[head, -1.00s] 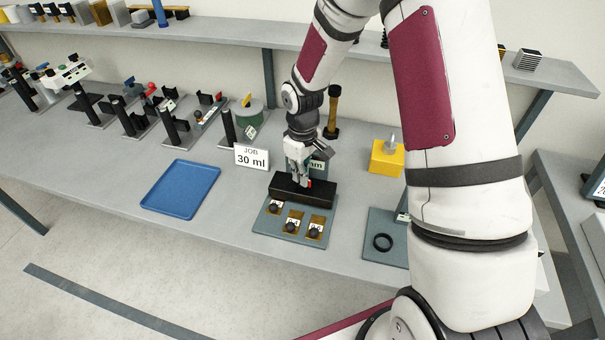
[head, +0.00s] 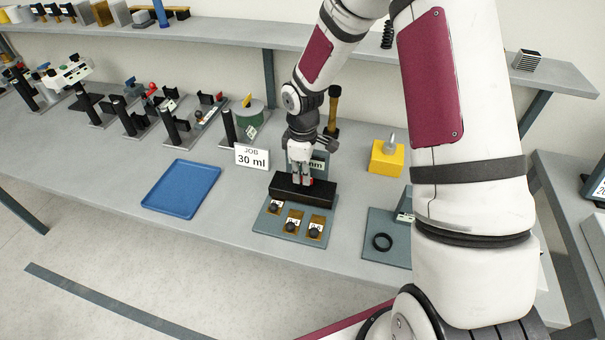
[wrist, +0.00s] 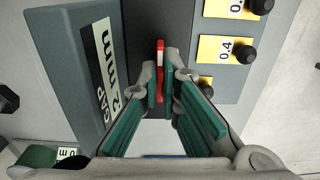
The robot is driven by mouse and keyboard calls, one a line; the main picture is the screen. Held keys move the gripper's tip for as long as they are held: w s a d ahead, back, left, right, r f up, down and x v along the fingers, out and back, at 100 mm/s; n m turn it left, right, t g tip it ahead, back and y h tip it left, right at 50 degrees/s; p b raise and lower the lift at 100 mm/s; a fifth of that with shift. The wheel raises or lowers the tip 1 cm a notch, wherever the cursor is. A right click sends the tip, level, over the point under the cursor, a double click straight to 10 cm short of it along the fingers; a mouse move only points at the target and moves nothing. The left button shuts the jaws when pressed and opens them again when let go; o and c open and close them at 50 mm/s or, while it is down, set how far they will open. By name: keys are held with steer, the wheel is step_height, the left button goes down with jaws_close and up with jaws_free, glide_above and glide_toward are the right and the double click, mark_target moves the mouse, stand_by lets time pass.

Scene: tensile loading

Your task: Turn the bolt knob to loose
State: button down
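A long black block (head: 281,193) lies on a grey plate, and a small red piece (wrist: 160,58) stands up from it. I cannot tell whether this red piece is the bolt knob. Three round black knobs on yellow label plates sit in front of the block; one (wrist: 246,54) is beside a 0.4 label.
A "GAP 2 mm" sign (wrist: 98,75) stands close behind the block. A "JOB 30 ml" card (head: 252,158) and blue tray (head: 182,189) are at left. Bare bench lies around the tray.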

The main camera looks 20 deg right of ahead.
steer(key=c, duration=1.8)
jaws_free()
steer(key=shift+r, duration=0.1)
step_height(320, 180, up, 12)
steer(key=s+r+m+t, duration=0.2)
steer(key=s+r+m, duration=0.3)
steer(key=s+r, duration=0.5)
steer(key=s+r+m+t, duration=0.3)
steer(key=s+r+m, duration=0.3)
steer(key=s+r, duration=0.4)
steer(key=s+a, duration=0.1)
steer(key=s, duration=0.3)
steer(key=shift+s+t, duration=0.3)
steer(key=shift+s, duration=0.1)
